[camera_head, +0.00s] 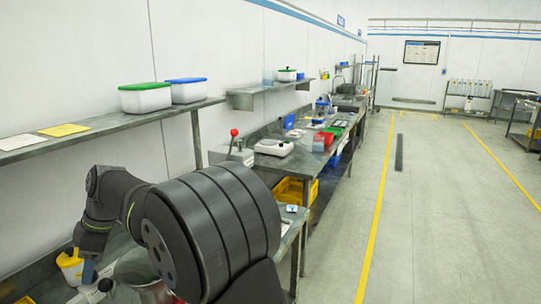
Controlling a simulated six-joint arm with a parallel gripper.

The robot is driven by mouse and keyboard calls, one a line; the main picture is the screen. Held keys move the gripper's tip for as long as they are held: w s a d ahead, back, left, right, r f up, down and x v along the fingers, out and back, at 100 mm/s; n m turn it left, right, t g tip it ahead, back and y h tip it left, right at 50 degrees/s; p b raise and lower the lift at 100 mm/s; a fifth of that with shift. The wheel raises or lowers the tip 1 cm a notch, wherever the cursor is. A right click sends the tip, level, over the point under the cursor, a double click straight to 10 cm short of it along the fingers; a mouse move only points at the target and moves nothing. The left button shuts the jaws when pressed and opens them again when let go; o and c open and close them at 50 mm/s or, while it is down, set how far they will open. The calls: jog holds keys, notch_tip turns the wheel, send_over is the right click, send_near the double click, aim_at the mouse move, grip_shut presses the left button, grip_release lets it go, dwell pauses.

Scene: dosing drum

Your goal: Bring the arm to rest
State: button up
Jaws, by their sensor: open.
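My arm rises from the bottom of the head view, bends to the left and points down over the bench at lower left. My gripper (92,274) is at the low end of the arm, small and partly visible; it is open. I see nothing held in it, though the fingertips are hard to make out.
A wall shelf (105,124) above the bench carries white tubs with green (145,98) and blue (187,91) lids. A long bench (300,160) with a scale and several boxes runs along the wall. The floor (430,200) to the right is clear.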

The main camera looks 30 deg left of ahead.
jog(key=shift+s+a+f, duration=0.2)
jog(key=shift+f, duration=0.45)
